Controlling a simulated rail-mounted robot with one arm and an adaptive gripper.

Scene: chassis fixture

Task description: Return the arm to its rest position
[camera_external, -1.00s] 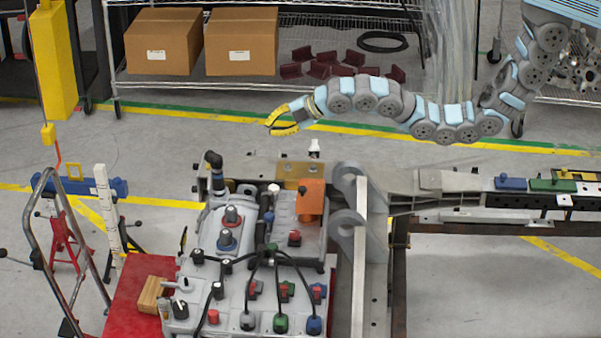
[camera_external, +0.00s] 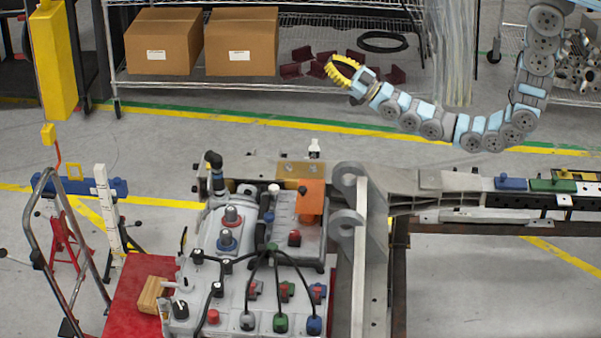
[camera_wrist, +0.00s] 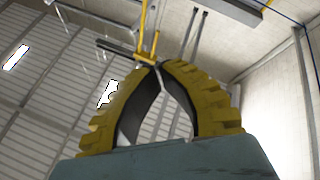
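My gripper (camera_external: 332,65) has yellow ribbed fingers with dark inner faces. In the external view it is raised at the end of my blue and grey arm (camera_external: 440,122), pointing up and to the left in front of the wire shelf. In the wrist view the gripper (camera_wrist: 157,67) points up toward the ceiling. Its two fingers curve inward and their tips come together, with an empty gap lower down between them. Nothing is held. The arm dips in the middle and rises again at the right.
The chassis fixture (camera_external: 375,270) with its connectors and cables stands below and clear of my arm. A wire shelf (camera_external: 200,83) with two cardboard boxes (camera_external: 240,42) and dark red brackets (camera_external: 290,71) stands behind. Open floor lies between. The wrist view shows ceiling beams and yellow overhead structures.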

